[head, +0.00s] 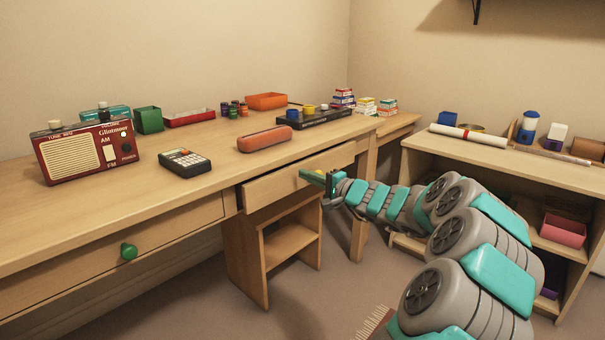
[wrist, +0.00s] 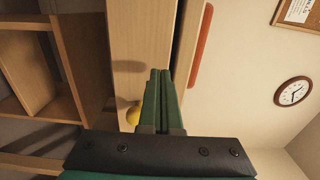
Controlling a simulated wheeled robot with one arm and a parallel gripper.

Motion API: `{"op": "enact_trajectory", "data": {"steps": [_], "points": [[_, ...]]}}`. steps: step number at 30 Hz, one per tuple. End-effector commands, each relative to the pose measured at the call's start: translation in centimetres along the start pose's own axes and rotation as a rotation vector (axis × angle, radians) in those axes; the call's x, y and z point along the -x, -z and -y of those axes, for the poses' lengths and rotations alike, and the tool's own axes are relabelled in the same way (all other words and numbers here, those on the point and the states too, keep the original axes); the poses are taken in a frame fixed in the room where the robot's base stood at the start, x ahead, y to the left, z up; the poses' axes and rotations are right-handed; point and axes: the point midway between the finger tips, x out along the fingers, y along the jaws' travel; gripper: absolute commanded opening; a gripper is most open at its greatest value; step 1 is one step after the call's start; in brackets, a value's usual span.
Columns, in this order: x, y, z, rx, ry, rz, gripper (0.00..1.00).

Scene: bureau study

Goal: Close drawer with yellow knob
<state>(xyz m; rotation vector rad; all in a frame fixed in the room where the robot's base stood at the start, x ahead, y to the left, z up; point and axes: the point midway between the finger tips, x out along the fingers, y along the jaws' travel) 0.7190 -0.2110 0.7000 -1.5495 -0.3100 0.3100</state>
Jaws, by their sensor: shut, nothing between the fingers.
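The drawer with the yellow knob has a plain wooden front (head: 270,190) under the right part of the desk. It stands a little out from the desk, with a dark gap along its top edge. In the wrist view, which is turned on its side, the drawer front (wrist: 140,35) is close ahead. The yellow knob (wrist: 133,114) shows there beside my fingers, partly hidden by my gripper; in the head view it is largely hidden. My gripper (head: 306,175) is shut and empty, its green fingers (wrist: 160,72) at the drawer front. I cannot tell whether they touch it.
A second drawer with a green knob (head: 129,251) is at the left. The desk top holds a radio (head: 85,150), a calculator (head: 185,162) and an orange-red case (head: 265,138). Open shelves (head: 290,241) stand below the drawer. A low shelf unit (head: 500,158) is at the right.

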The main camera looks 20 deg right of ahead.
Motion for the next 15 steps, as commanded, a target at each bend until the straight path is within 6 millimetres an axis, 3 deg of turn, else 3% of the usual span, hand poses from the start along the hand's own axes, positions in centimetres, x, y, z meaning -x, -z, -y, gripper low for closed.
{"op": "enact_trajectory", "data": {"steps": [6,15], "points": [[-1.7,0.1,-0.1,-0.001,-0.001,-0.001,0.0],[-1.9,0.0,-0.1,-0.001,0.0,0.0,0.0]]}}
